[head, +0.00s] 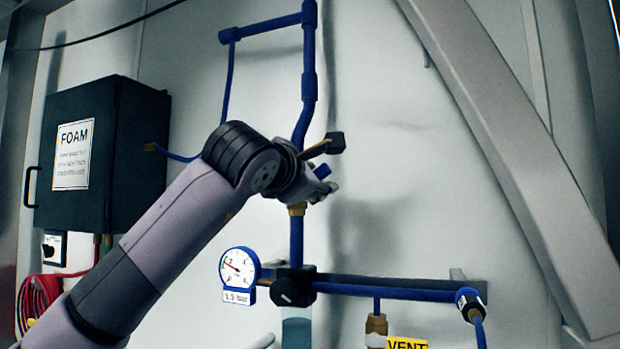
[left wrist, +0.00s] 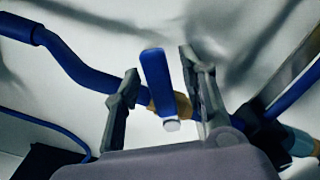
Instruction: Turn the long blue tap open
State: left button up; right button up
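The long blue tap handle (left wrist: 157,80) sits between the two fingers of my left gripper (left wrist: 160,68) in the left wrist view. Gaps show on both sides of the handle, so the gripper looks open around it and not closed on it. A brass fitting (left wrist: 152,104) shows beside the handle. My right gripper is not in view.
A dark FOAM box (head: 105,155) hangs on the wall at left. Below the tap are a white gauge (head: 238,267), a black knob (head: 293,287) and a horizontal blue pipe (head: 385,291). A grey diagonal beam (head: 510,150) crosses at right. Bare wall lies between tap and beam.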

pick_arm(q)
jog(key=v, duration=1.2)
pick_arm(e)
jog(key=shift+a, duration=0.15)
pick_arm(q)
jog(key=shift+c, duration=0.2)
